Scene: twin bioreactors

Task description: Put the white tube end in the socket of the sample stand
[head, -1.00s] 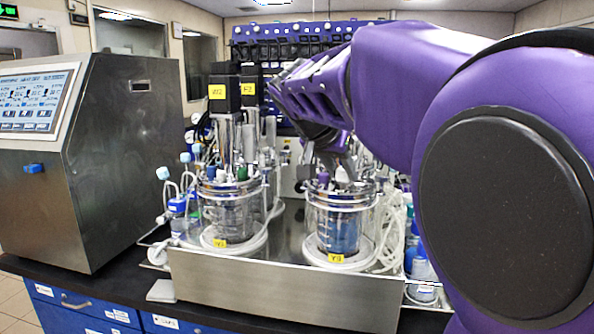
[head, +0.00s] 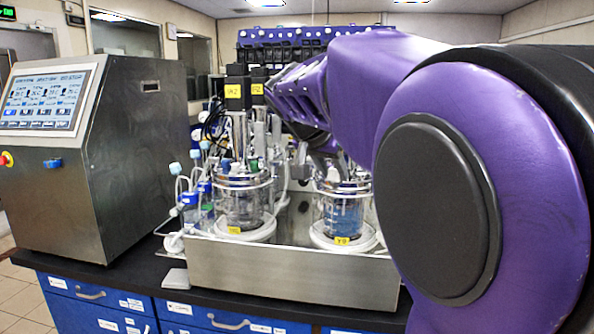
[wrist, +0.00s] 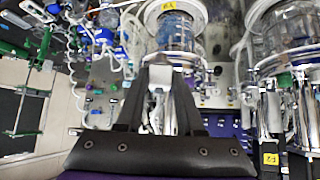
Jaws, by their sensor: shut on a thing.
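My gripper (wrist: 160,72) shows in the wrist view, its two dark fingers closing towards each other beside a glass vessel (wrist: 180,25). It is shut on a small pale piece (wrist: 160,80), which looks like the white tube end, though its outline is unclear. In the head view my purple arm reaches over the right-hand vessel (head: 345,213), and the fingertips are mostly hidden behind the arm and the vessel's top fittings. I cannot pick out the sample stand or its socket with certainty in either view.
The left-hand vessel (head: 243,205) stands beside the right one on a steel tray (head: 290,272). A steel console (head: 125,170) stands at left. Blue-capped bottles (head: 191,205) stand between console and vessels. Bench top is bare at the front edge. Tubes crowd the vessels.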

